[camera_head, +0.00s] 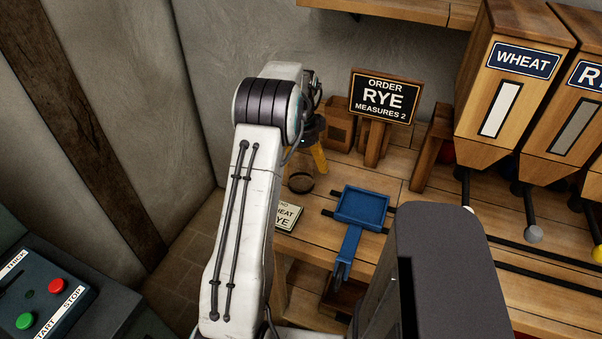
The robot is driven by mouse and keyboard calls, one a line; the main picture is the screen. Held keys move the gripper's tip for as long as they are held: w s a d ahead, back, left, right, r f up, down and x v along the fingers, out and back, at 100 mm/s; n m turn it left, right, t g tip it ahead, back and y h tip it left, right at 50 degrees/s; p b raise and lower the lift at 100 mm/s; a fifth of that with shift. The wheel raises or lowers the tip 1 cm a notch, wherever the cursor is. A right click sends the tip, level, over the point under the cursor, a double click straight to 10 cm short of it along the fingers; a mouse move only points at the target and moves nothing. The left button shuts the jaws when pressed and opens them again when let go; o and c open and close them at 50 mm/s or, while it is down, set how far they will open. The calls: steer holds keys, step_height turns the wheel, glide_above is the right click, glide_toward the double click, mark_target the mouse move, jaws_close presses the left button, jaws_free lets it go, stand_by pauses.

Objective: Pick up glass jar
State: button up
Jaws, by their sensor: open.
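What looks like the glass jar (300,183) stands on the wooden bench near its left end. Only a small dark round rim and a see-through body show, partly hidden behind my arm. My gripper (309,168) hangs from the end of my arm just above and behind the jar in the picture. One yellow-orange finger shows clearly, while the other is mostly hidden by my arm. The gripper is open, and I see nothing between its fingers. I cannot tell whether a finger touches the jar.
A blue tray with a handle (363,205) lies right of the jar. A small card (289,217) lies in front of it. The order sign (384,97) reads "RYE, MEASURES 2". A wheat hopper (505,90) stands right. A control box (60,290) is at lower left.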

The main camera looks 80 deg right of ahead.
steer(key=shift+c, duration=0.5)
steer(key=c, duration=1.2)
